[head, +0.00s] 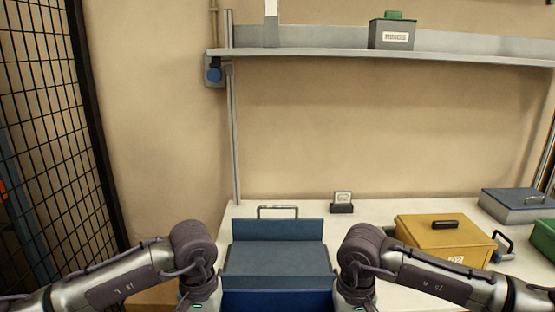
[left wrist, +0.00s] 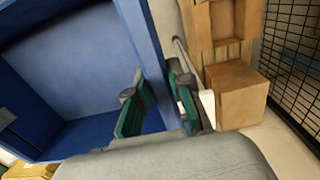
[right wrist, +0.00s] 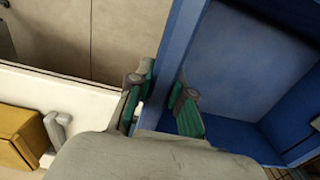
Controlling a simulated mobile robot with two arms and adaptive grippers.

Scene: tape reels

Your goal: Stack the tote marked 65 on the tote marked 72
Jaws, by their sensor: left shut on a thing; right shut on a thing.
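A blue open tote (head: 278,227) is in front of me in the head view, between my two wrists. Its inside looks empty, and no number shows on it. My left gripper (left wrist: 155,105) is shut on one side wall, one finger inside and one outside. My right gripper (right wrist: 160,105) is shut on the opposite wall in the same way. The fingertips are hidden in the head view. I cannot tell whether the tote touches the table.
A small numbered sign (head: 342,198) stands on the white table (head: 375,211). A metal handle (head: 277,208) shows behind the blue tote. A blue-grey case (head: 515,203) and green box (head: 545,236) lie right. Cardboard boxes (left wrist: 240,97) and mesh fence (head: 45,110) are left.

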